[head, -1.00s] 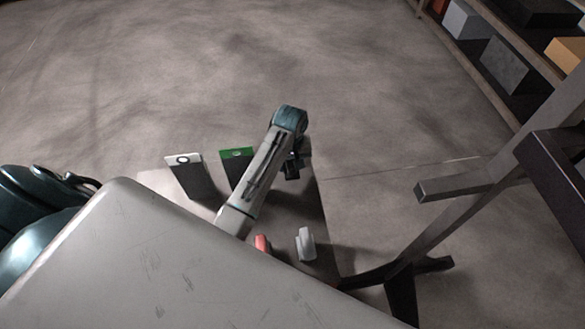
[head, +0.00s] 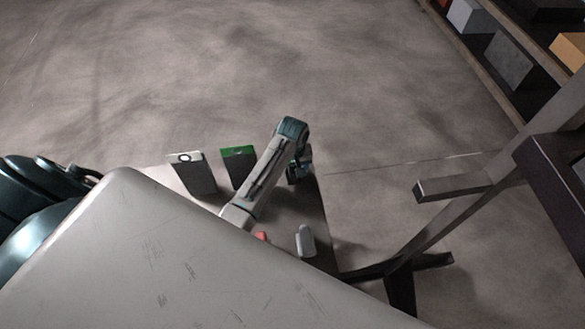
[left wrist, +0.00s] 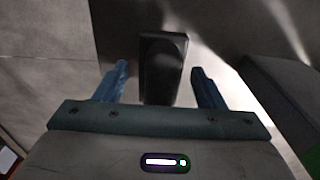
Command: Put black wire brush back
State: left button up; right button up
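A black block-like thing, likely the black wire brush (left wrist: 163,66), stands out between the fingers in the left wrist view. My left gripper (head: 300,170) is over the right part of a low table in the head view. In the left wrist view its two blue fingers (left wrist: 160,76) are apart, one on each side of the black thing, with a gap visible on both sides. In the head view the gripper and arm hide the brush, so I cannot make it out there. My right gripper is in neither view.
On the table (head: 318,215) stand a white-topped box (head: 196,174), a green-topped box (head: 239,168), a red item (head: 262,236) and a light grey item (head: 306,241). A dark metal stand (head: 440,215) is at the right. Shelves with boxes (head: 509,53) are at upper right. Floor beyond is clear.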

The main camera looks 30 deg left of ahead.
pick_arm(q)
jog(key=shift+r, duration=0.45)
notch_tip(320, 180, up, 8)
jog(key=b, duration=0.3)
jog(key=shift+d, duration=0.1)
notch_tip(320, 180, up, 2)
jog(key=shift+s, duration=0.1)
jog(key=shift+r+p, duration=0.65)
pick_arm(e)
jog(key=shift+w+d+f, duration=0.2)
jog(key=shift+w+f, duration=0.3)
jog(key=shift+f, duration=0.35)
